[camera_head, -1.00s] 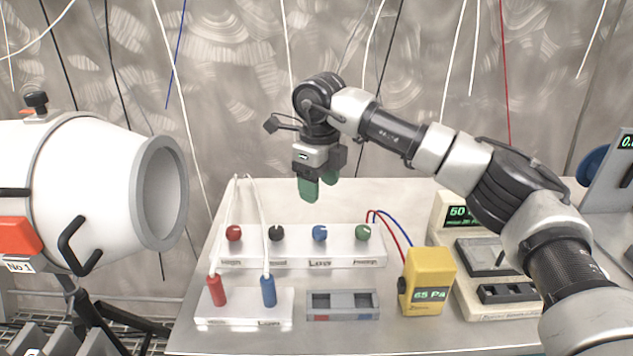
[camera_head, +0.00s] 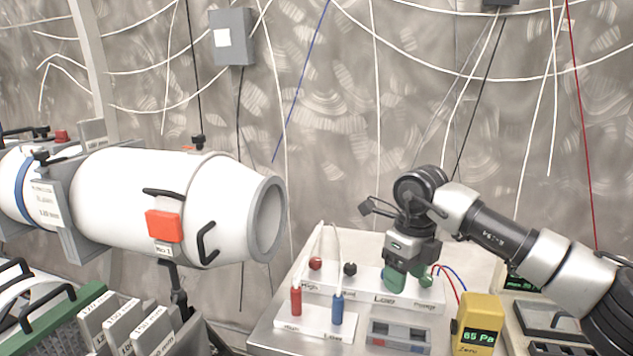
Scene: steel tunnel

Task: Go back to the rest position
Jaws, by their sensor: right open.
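My right gripper (camera_head: 404,279) has green fingertips that point down. It hangs in front of the white port block (camera_head: 430,303) on the steel table and hides part of its right side, including where the blue knob sits. No object shows in its jaws. My right arm reaches in from the right edge. My left gripper is not in view.
A red plug (camera_head: 296,300) and a blue plug (camera_head: 337,310) stand in a white block (camera_head: 312,325). A yellow gauge (camera_head: 478,325) reads 65 Pa. Labelled grey blocks (camera_head: 122,325) are at lower left.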

